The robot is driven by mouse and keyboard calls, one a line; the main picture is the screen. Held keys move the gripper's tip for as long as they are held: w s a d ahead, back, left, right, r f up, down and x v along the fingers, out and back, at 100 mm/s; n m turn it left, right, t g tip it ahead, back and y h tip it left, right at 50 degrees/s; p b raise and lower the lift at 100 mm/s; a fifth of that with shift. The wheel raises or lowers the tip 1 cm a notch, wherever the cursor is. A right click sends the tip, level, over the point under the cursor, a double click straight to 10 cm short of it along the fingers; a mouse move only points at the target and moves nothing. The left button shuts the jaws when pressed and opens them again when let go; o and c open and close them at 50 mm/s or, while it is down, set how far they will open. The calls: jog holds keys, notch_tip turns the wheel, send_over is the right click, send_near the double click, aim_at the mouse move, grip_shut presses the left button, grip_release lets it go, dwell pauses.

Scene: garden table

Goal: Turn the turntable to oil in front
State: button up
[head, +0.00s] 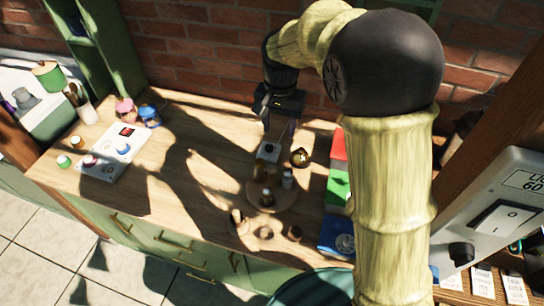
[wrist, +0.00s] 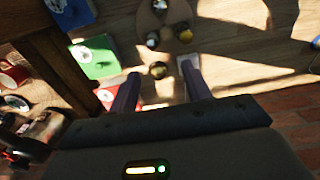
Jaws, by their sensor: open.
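The turntable (head: 272,205), a round wooden disc, stands on the table right of centre in the head view. A dark jar (head: 267,197) and a pale, silvery bottle (head: 288,178) stand on it. The turntable also shows at the top of the wrist view (wrist: 150,22) with several small containers on it. I cannot tell which one is the oil. My gripper (head: 278,135) hangs behind the turntable, apart from it. In the wrist view its two fingers (wrist: 158,82) are spread and empty. A round golden-brown jar (head: 300,157) stands behind the turntable, off it.
Red and green boxes (head: 338,187) and a blue one (head: 336,238) stand on the right. Small items (head: 264,233) lie in front of the turntable. A white panel (head: 115,153) lies on the left. The wooden tabletop (head: 190,190) is clear between. A brick wall is behind.

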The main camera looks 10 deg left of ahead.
aim_at(272, 167)
jog(key=shift+w+a+r, duration=0.1)
jog(key=shift+a+r, duration=0.3)
jog(key=shift+a, duration=0.45)
jog(key=shift+f, duration=0.15)
notch_tip(272, 167, down, 17)
jog(key=p, duration=0.3)
jog(key=shift+f, duration=0.1)
grip_shut()
